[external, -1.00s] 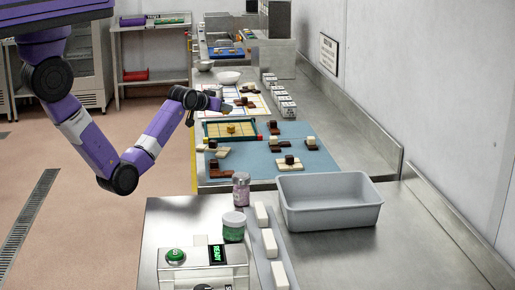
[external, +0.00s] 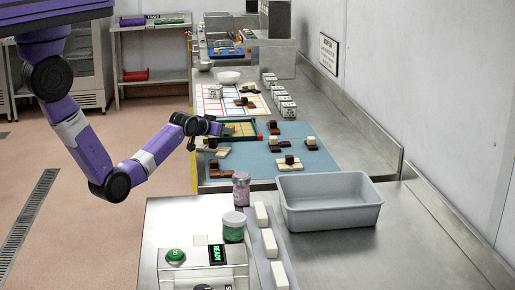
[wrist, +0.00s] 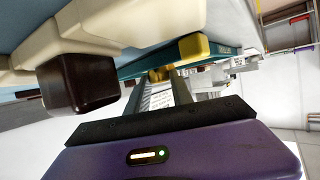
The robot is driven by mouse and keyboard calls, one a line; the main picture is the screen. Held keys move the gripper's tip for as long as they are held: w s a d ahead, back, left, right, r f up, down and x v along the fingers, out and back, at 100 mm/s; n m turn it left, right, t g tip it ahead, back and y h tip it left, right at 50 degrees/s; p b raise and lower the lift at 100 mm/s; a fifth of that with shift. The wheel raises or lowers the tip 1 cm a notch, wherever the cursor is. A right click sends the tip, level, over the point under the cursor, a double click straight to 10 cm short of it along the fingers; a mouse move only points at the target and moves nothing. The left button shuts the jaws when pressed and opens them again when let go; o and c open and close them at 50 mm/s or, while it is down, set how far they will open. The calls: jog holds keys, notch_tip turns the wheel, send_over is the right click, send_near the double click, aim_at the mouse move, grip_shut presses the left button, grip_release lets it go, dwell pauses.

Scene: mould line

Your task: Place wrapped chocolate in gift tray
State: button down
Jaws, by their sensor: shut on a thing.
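My gripper (external: 217,129) is low at the left side of the dark green gift tray (external: 257,138) on the blue mat. In the wrist view my gripper (wrist: 165,83) has its fingers close together around a small gold piece (wrist: 156,76), which looks like the wrapped chocolate; much of it is hidden. The green edge of the tray (wrist: 135,70) runs just beyond the fingertips, and a larger gold block (wrist: 193,48) shows at it. I cannot tell whether the held piece touches the tray.
A dark brown chocolate (wrist: 78,84) and a cream piece (wrist: 90,25) are close beside my fingers. Several brown and cream pieces stand around the mat (external: 255,168). A grey bin (external: 330,208) and jars (external: 233,226) are nearer the camera.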

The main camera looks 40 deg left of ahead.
jog(key=shift+f, duration=0.2)
jog(key=c, duration=1.1)
grip_release()
jog(key=shift+r, duration=0.1)
jog(key=shift+r, duration=0.25)
jog(key=shift+s, duration=0.3)
jog(key=v, duration=1.1)
jog(key=shift+s+d, duration=0.1)
jog(key=shift+s, duration=0.05)
jog(key=shift+r, duration=0.15)
